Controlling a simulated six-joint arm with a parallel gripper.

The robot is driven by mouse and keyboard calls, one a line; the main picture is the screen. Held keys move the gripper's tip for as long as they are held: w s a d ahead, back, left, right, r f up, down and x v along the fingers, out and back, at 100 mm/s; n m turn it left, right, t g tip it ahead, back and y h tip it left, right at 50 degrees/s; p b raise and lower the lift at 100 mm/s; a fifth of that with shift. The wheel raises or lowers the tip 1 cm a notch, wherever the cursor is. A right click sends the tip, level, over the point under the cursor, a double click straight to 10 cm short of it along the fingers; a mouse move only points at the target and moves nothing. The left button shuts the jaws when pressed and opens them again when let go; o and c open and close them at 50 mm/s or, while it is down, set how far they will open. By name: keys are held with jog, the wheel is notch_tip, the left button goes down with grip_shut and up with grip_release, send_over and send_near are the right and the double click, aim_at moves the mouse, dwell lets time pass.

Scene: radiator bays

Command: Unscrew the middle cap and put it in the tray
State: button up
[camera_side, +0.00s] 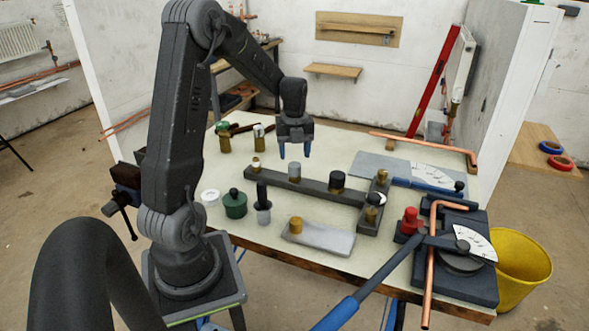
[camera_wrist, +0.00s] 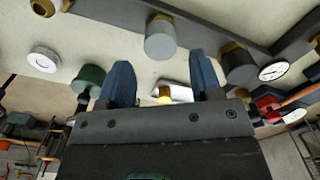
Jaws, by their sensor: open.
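A dark grey bar (camera_side: 315,186) lies on the bench with fittings along it. The middle cap, a grey cylinder (camera_side: 295,170), stands upright on the bar; it also shows on a brass collar in the wrist view (camera_wrist: 160,42). A black cap (camera_side: 337,180) stands to its right, and a brass fitting with a pale top (camera_side: 256,164) to its left. My gripper (camera_side: 294,152) is open and empty, fingers pointing down above the grey cap and apart from it. The light grey tray (camera_side: 330,242) lies in front of the bar with a brass piece (camera_side: 295,227) on it.
A green container (camera_side: 235,205), a white ring (camera_side: 210,197) and a black-handled piece (camera_side: 263,192) stand left of the tray. A red valve (camera_side: 409,220), pipe bender (camera_side: 462,262) and copper pipe (camera_side: 431,270) crowd the right.

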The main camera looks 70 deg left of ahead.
aim_at(295, 165)
jog(key=shift+f, duration=0.1)
jog(key=shift+f, duration=2.4)
jog(key=shift+c, duration=0.4)
